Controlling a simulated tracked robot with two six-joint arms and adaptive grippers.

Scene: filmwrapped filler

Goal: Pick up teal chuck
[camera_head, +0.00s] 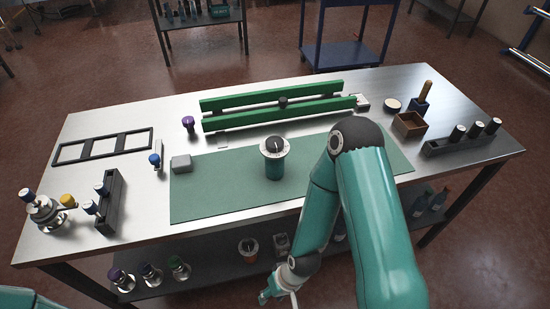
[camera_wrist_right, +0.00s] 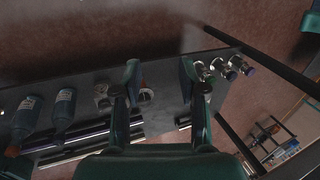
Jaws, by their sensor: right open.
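The teal chuck (camera_head: 274,168), a teal cylinder with a pale rim and dark top, stands upright on the green mat (camera_head: 215,200) in the head view. My right gripper (camera_head: 279,299) is low at the bottom of the head view, in front of the table and well apart from the chuck; only part of it shows. In the right wrist view its two fingers (camera_wrist_right: 160,88) are spread, with nothing held between them. That view shows the lower shelf, not the teal chuck. My left gripper is out of view.
A grey block (camera_head: 181,163) lies on the mat's left part. Green rails (camera_head: 280,103) stand behind the chuck. My right arm covers the mat's right part. The lower shelf (camera_head: 205,270) holds bottles and an orange-bodied piece (camera_head: 248,252). The mat around the chuck is clear.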

